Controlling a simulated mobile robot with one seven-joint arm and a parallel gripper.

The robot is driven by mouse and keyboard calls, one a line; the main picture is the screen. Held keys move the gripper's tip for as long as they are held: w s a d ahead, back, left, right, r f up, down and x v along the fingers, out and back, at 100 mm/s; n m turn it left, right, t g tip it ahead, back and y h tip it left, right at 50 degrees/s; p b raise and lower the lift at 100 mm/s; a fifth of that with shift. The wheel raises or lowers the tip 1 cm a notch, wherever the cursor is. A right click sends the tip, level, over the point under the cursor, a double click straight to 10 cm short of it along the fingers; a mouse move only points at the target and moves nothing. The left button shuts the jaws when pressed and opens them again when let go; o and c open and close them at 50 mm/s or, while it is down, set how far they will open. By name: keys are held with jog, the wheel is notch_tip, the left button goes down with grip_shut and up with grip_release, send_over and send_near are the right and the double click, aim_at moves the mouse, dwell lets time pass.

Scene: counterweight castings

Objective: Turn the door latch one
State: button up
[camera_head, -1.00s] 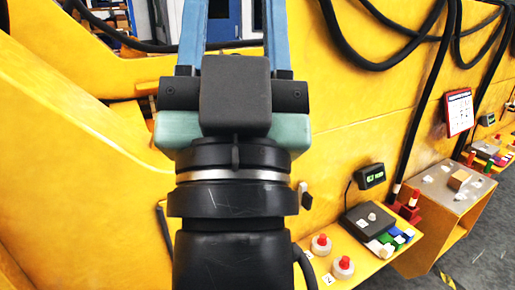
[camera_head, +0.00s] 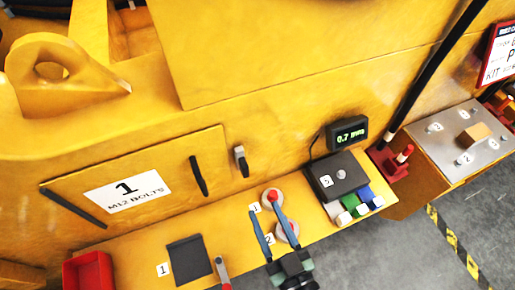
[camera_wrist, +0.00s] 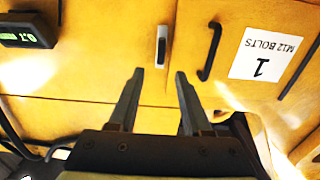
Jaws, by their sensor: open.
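The door latch (camera_head: 241,161) is a small upright grey and black lever on the yellow casting, right of door 1. It also shows in the wrist view (camera_wrist: 161,46), upright, just beyond the fingertips and roughly midway between them. Door 1 (camera_head: 150,165) is a yellow panel labelled "1 M12 BOLTS", with a black handle (camera_head: 198,176) on its right side; it looks closed. My gripper (camera_head: 264,208) has its two blue fingers apart and nothing between them. In the wrist view my gripper (camera_wrist: 159,72) points at the latch without visibly touching it.
A yellow ledge below the door carries a red bin (camera_head: 88,272), a black pad (camera_head: 188,260), red-topped round pieces and a black box (camera_head: 338,177). A gauge (camera_head: 347,133) reading 0.7 is mounted above. A grey-topped stand (camera_head: 460,135) is at right.

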aim_at(246, 173)
jog(key=p+x, duration=0.1)
jog(key=x, duration=1.1)
jog(key=shift+w+a, duration=0.25)
grip_shut()
